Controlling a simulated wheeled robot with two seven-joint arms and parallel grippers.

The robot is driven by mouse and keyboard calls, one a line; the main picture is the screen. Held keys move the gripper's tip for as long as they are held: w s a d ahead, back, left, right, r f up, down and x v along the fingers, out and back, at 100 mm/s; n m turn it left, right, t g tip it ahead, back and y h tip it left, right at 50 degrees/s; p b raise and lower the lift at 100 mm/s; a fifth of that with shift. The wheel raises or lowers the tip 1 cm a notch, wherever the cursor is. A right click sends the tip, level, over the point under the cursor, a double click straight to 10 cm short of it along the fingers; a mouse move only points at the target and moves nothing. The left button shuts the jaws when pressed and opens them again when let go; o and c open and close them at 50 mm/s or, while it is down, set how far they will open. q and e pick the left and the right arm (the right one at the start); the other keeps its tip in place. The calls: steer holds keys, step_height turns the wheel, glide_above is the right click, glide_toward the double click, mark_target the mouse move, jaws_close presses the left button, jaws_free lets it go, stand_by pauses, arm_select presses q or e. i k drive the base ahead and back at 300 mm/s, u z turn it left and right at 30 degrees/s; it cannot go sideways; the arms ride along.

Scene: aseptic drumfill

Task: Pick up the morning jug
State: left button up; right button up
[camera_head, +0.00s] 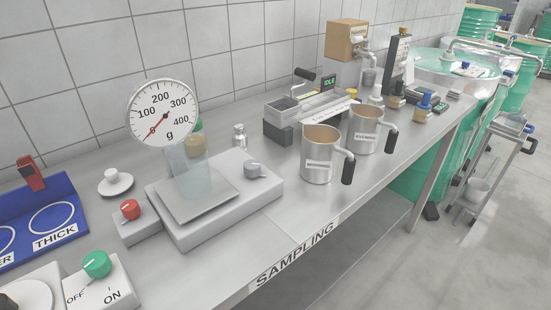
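Two metal jugs with brown contents and black side handles stand upright on the bench at the centre right. The nearer, left one is the morning jug (316,172); its small white label seems to read MORNING. Its handle points right, toward the bench's front edge. The other, the evening jug (362,139), stands just behind and to the right, its label seeming to read EVENING. Its handle also points right. Neither of my grippers is in view.
Left of the jugs is a dial scale (163,114) with a glass beaker (190,180) on its plate. Behind them is a grey device (286,131) with an IDLE display. The bench's front edge (294,250) is labelled SAMPLING. Green drums (440,85) stand at right.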

mark_target(321, 148)
steer(key=k, duration=0.5)
steer(key=z, duration=1.65)
steer(key=i, duration=1.65)
steer(key=u, duration=2.55)
